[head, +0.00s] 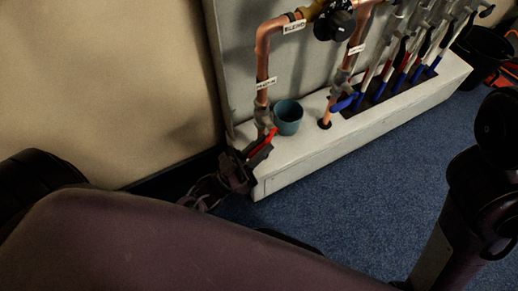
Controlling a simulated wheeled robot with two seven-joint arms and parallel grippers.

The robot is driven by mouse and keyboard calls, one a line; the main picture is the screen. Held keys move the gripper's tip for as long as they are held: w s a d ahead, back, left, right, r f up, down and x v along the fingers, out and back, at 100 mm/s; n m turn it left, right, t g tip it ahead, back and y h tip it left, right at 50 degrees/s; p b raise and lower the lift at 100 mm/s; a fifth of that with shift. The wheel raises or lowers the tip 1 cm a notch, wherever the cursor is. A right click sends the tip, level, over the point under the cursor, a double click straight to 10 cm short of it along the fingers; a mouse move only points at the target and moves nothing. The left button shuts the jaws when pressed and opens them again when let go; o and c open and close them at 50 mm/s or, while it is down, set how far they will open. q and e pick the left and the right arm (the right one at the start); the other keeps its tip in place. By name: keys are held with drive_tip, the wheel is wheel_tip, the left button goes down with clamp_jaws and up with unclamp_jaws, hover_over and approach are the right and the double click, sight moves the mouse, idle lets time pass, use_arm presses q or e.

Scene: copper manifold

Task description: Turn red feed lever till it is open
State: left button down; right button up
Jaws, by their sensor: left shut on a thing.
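The red feed lever (263,143) sits on a valve (262,116) low on the left copper pipe (262,70), just above the white ledge. The lever slants down to the left, at an angle to the upright pipe. My left gripper (244,163) is at the lever's lower end, at the ledge's left corner, and is shut on it. The fingertips are dark and partly hidden. My right arm shows at the right edge, but its gripper is not in view.
A teal cup (288,118) stands on the white ledge (310,150) close to the right of the lever. A black round gauge (335,20) is above. Blue carpet (350,190) in front is clear.

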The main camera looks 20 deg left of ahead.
use_arm(q)
drive_tip(key=shift+f, duration=0.15)
idle(0.3)
drive_tip(key=c, duration=1.3)
unclamp_jaws()
drive_tip(key=shift+c, duration=0.2)
drive_tip(key=p+v, duration=0.1)
drive_tip(key=v, duration=0.6)
drive_tip(key=shift+s+f, duration=0.25)
drive_tip(key=shift+f, duration=0.05)
drive_tip(key=shift+a, duration=0.15)
